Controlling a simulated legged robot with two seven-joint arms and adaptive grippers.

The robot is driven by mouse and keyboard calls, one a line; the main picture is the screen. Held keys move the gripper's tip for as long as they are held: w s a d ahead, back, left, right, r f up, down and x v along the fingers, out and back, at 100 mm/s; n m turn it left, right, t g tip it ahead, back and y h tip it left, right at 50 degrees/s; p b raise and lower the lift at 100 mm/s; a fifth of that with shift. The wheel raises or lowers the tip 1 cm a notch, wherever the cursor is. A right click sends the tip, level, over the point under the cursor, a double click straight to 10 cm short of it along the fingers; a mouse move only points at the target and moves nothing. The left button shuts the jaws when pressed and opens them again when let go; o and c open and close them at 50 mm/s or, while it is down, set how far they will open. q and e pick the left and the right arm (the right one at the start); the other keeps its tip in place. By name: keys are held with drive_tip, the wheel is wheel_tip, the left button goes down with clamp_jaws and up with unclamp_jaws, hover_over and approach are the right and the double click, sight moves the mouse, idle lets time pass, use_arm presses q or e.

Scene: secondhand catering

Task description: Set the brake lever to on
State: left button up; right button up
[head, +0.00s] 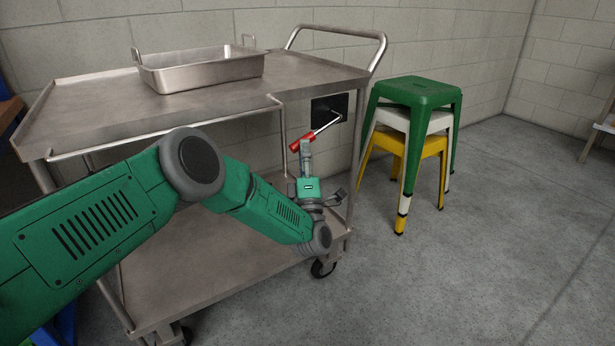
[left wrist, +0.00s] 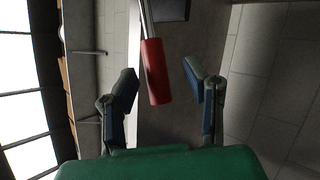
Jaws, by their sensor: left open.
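The brake lever is a metal rod with a red handle (head: 302,141). It runs from a black plate (head: 330,108) on the side of the steel trolley (head: 70,112), and the red end points down and left in the head view. In the left wrist view the red handle (left wrist: 156,71) hangs between the two finger pads. My left gripper (left wrist: 163,88) is open around the handle, with a gap visible on each side. In the head view my left gripper (head: 306,160) is at the handle, and its fingers are partly hidden. My right gripper is not in view.
A steel pan (head: 205,70) sits on the trolley top. A stack of green, white and yellow stools (head: 418,92) stands right of the trolley. The lower shelf (head: 200,268) is bare where visible. Open floor (head: 460,280) lies at the right.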

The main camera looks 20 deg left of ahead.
use_arm(q)
drive_tip(key=v, duration=1)
drive_tip(key=shift+w, duration=0.1)
